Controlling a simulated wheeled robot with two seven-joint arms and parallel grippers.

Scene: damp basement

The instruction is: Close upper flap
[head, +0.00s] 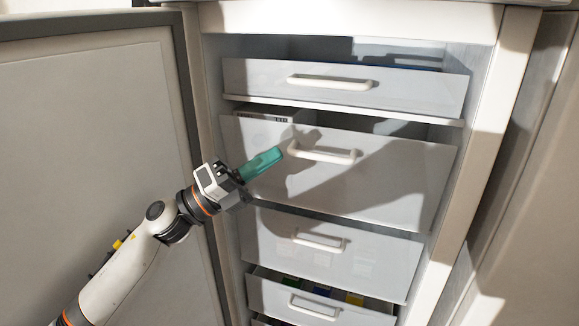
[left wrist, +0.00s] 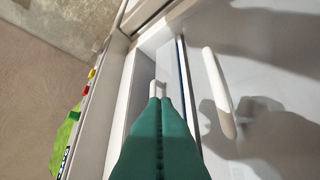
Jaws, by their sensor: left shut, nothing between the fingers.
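The upper flap (head: 415,91) is the top white panel in the open fridge-like cabinet. A gap shows above its top edge, with a dark blue strip behind it, so it stands at least partly open. Its white bar handle (head: 331,83) is near its middle. My left gripper (head: 281,153) has green fingers, shut and empty. In the head view it is below the flap, in front of the second drawer and by that drawer's handle (head: 323,154). In the left wrist view the shut fingers (left wrist: 158,101) overlap a white piece, perhaps a handle. My right gripper is not in view.
The second drawer (head: 400,178) has a gap above it. A third drawer (head: 368,262) and a lower drawer (head: 262,293) with colourful contents sit beneath. The open cabinet door (head: 90,120) fills the left side. The right cabinet wall (head: 487,140) bounds the drawers.

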